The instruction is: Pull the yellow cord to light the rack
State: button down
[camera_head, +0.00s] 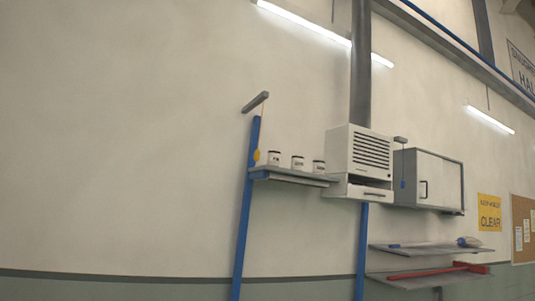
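The yellow cord ends in a small yellow pull (257,155) in the head camera view. It hangs beside the top of the left blue post, below a short dark bar (255,102). The rack (243,225) has blue posts and a grey upper shelf (295,177). The cord's thin upper part is hard to make out. My gripper is not in view, so its distance from the cord cannot be seen.
Several labelled cups (297,162) stand on the upper shelf. Lower shelves (430,248) hold a red tool (435,270). The wall at left is bare.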

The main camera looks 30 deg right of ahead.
aim_at(256, 153)
jog(key=i+l+z, duration=0.25)
jog(key=i+l, duration=2.85)
